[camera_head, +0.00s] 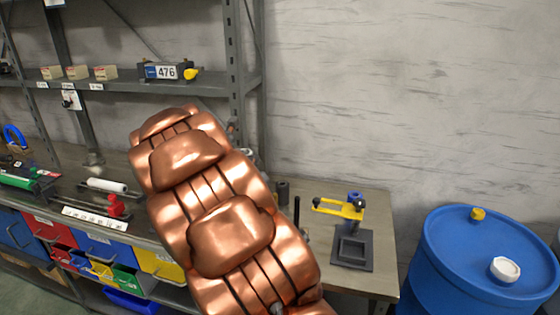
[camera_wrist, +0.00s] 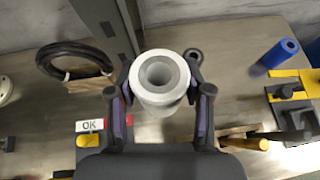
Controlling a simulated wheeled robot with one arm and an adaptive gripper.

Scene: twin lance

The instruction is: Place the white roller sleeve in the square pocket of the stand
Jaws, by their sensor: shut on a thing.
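The white roller sleeve (camera_wrist: 160,99) shows in the wrist view as a thick white ring with a grey hollow core, seen end-on. My gripper (camera_wrist: 160,92) is shut on it, with one finger on each side. In the head view my copper-coloured arm hides the gripper and the held sleeve. The stand (camera_head: 367,262) is on the right end of the bench in the head view. The pocket looks empty.
A blue drum (camera_head: 445,260) stands right of the bench (camera_head: 380,213). Another white roller (camera_head: 107,185) lies at left. The wrist view shows a black ring (camera_wrist: 62,76), an OK sign (camera_wrist: 90,125), a blue cylinder (camera_wrist: 278,53) and a yellow clamp (camera_wrist: 286,97). A shelf post rises behind.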

